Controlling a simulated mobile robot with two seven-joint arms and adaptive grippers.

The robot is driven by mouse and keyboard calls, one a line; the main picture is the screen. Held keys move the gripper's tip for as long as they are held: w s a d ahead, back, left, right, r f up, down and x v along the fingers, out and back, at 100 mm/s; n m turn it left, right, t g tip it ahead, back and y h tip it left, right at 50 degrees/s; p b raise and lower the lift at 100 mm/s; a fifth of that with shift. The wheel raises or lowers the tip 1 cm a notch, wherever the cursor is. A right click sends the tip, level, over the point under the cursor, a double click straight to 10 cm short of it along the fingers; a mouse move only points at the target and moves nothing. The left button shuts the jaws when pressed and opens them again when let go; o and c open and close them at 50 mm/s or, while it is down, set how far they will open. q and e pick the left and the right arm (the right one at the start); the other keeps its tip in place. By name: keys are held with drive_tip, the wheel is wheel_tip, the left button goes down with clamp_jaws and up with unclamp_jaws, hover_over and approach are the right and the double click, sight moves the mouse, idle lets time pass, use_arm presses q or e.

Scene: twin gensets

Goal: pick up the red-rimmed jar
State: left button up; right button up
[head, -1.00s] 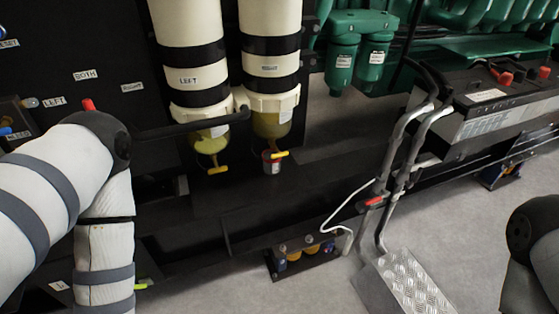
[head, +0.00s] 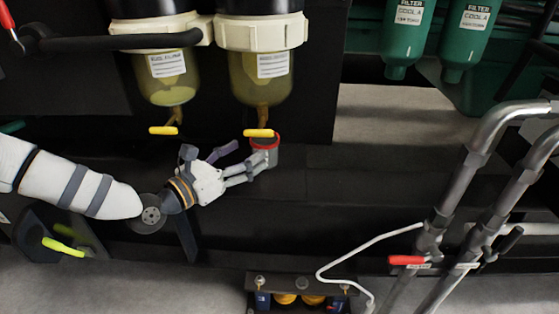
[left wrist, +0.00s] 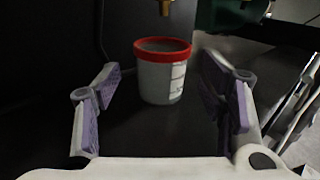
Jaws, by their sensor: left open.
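The red-rimmed jar (head: 264,143) stands upright below the yellow-handled drain of the right-hand filter bowl. In the left wrist view the jar (left wrist: 161,78) is whitish, with a red rim and a printed label. My left gripper (head: 250,155) is open and empty, reaching the jar from the left. In the left wrist view its two purple-padded fingers (left wrist: 163,90) are spread to either side, with the jar centred in the gap, around or just beyond the fingertips. One finger overlaps the jar's lower part in the head view. I see no contact. My right gripper is out of view.
Two filter bowls (head: 260,82) with yellow drain handles (head: 258,133) hang close above the jar. Bent metal pipes (head: 450,200) with a red lever stand at the right. A small block with yellow parts (head: 300,298) lies below. The dark surface right of the jar is clear.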

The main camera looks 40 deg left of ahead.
sight(274, 139)
use_arm(q)
drive_tip(key=w, duration=0.3)
drive_tip(key=w+d+b, duration=0.1)
drive_tip(key=w, duration=0.2)
drive_tip(key=w+b, duration=0.1)
drive_tip(key=w, duration=0.2)
drive_tip(key=shift+d+f, duration=0.2)
drive_tip(key=shift+f, duration=0.15)
drive_tip(key=shift+w+r, duration=0.15)
drive_tip(key=shift+w, duration=0.25)
drive_tip(key=c, duration=1.2)
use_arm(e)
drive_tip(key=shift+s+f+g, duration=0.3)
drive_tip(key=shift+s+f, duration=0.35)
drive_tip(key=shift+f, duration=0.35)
use_arm(q)
drive_tip(key=shift+c, duration=0.9)
